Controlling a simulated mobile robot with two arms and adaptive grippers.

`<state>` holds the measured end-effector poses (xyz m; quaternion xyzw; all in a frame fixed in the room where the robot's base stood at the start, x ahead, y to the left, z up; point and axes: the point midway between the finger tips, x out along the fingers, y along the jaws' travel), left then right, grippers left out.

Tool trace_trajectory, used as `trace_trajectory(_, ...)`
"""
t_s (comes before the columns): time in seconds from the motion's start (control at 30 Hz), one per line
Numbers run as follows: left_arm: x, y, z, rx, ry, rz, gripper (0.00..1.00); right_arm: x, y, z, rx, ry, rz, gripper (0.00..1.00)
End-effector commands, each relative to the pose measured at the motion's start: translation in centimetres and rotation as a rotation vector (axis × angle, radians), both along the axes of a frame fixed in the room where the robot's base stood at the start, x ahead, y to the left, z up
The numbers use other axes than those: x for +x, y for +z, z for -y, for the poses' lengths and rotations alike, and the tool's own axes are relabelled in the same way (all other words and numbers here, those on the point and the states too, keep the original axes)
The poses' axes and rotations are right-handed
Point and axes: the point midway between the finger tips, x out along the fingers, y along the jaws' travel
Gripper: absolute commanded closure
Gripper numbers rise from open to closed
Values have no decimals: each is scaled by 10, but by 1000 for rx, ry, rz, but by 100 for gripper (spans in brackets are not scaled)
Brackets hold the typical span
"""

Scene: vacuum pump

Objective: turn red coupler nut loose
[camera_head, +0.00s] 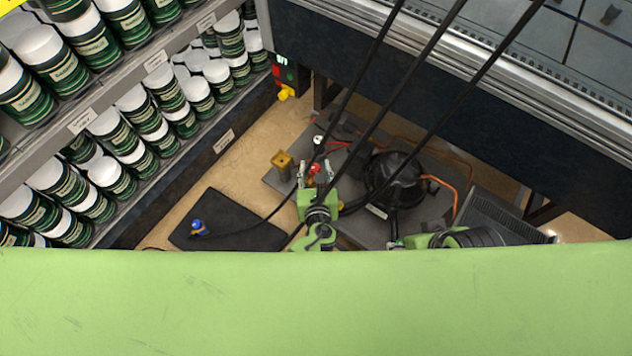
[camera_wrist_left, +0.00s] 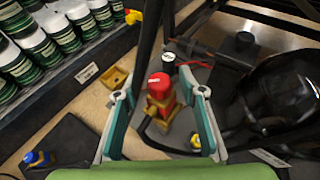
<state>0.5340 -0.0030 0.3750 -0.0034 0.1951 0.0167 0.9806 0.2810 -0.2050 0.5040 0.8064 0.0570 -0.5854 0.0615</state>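The red coupler nut (camera_wrist_left: 160,86) stands on a brass-coloured fitting (camera_wrist_left: 161,107) in the left wrist view. In the head view a small red patch of the nut (camera_head: 314,168) shows between the fingertips. My left gripper (camera_head: 314,172) is open, with one finger on each side of the nut. In the left wrist view, gaps show between the nut and both fingers of this gripper (camera_wrist_left: 162,95). Part of my right arm shows low in the head view, but its fingers are not clear.
A black compressor (camera_head: 396,180) with copper pipes is on a grey plate (camera_head: 352,222). A gauge (camera_head: 318,140) and a brass block (camera_head: 282,162) are near the nut. A black mat (camera_head: 222,222) bears a blue fitting (camera_head: 198,228). Shelves of jars (camera_head: 125,140) line the left.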

Motion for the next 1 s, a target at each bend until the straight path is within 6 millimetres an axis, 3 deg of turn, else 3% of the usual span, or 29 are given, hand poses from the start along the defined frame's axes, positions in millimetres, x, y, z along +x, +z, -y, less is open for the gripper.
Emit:
trace_trajectory(0.6,-92,37,3,-1,-1,-1,62,-1,-1,0,-2,1,-3,50)
trace_trajectory(1.0,-103,43,3,1,1,0,62,-1,-1,0,-2,1,-3,50)
